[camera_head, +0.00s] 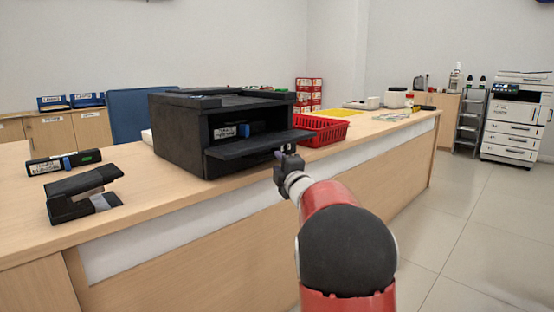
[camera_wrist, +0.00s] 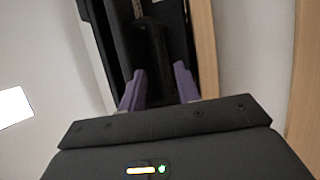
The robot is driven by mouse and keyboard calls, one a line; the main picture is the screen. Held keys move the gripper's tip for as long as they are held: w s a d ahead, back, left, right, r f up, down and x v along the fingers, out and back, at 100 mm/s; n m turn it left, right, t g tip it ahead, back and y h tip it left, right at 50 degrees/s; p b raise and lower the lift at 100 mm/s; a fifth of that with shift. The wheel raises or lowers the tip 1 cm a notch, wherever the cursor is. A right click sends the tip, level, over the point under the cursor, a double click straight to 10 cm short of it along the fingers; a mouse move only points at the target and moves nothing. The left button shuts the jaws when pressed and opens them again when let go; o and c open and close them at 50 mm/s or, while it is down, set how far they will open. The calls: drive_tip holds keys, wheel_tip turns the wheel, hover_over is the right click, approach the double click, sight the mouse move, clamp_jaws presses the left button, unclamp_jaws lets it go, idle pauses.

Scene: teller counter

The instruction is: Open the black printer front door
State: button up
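The black printer (camera_head: 180,140) stands on the wooden counter, left of the middle in the head view. Its front door (camera_head: 255,145) is folded down and sticks out nearly level, and the dark inside shows above it. My gripper (camera_head: 288,150) is at the right end of the door, close to its front edge; I cannot tell if it touches. In the wrist view the two purple fingers of my gripper (camera_wrist: 159,88) stand apart, with dark printer parts (camera_wrist: 150,40) beyond and between them. I see nothing held.
A red basket (camera_head: 322,130) stands right of the printer, close to my gripper. A stapler (camera_head: 82,194) and a black device (camera_head: 63,162) lie on the counter (camera_head: 150,215) at left. The floor (camera_head: 470,235) at right is clear.

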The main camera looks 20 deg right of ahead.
drive_tip(key=shift+w+r, duration=0.15)
drive_tip(key=shift+w, duration=0.65)
drive_tip(key=shift+w+r, duration=0.1)
drive_tip(key=shift+w, duration=0.7)
drive_tip(key=shift+c, duration=0.4)
clamp_jaws()
